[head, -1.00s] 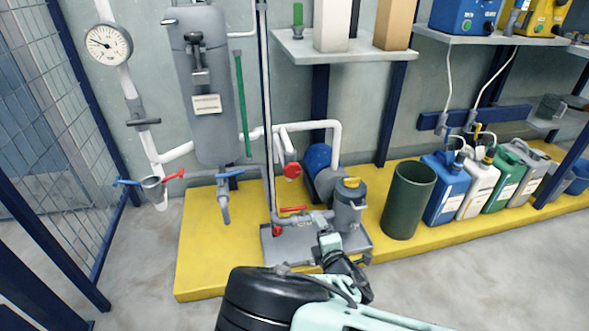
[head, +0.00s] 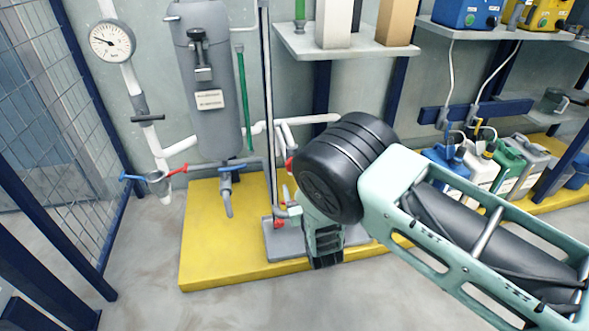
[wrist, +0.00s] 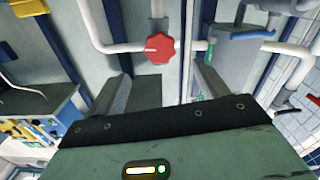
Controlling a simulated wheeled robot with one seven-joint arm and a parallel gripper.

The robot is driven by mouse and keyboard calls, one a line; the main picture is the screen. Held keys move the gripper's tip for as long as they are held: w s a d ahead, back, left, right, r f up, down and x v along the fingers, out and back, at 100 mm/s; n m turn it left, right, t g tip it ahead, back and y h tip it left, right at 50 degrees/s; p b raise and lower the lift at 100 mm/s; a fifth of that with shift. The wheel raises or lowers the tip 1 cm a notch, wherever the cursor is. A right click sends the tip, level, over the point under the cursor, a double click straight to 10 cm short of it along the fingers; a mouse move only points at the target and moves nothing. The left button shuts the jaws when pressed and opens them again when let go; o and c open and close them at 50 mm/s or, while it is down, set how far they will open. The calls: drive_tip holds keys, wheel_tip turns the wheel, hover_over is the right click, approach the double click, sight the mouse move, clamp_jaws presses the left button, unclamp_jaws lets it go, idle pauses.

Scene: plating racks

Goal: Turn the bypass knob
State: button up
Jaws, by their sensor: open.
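A red, lobed knob (wrist: 160,48) sits on a white pipe in the wrist view, just beyond and between my finger ends. In the head view only a red sliver of the knob (head: 289,166) shows at the left of my arm, which covers the rest. My gripper (wrist: 161,75) is open and empty, with its two fingers apart. The knob looks ahead of the fingertips, not between the jaws; the exact gap cannot be told.
A grey tank (head: 212,100) hangs on the wall to the left, with blue-handled and red-handled valves below it. A yellow platform (head: 205,262) lies under the pipework. Several canisters stand at the right. The grey floor in front is clear.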

drive_tip(key=b+x, duration=0.3)
drive_tip(key=x, duration=0.7)
drive_tip(key=shift+w+a, duration=0.1)
drive_tip(key=shift+w, duration=0.25)
drive_tip(key=c, duration=1)
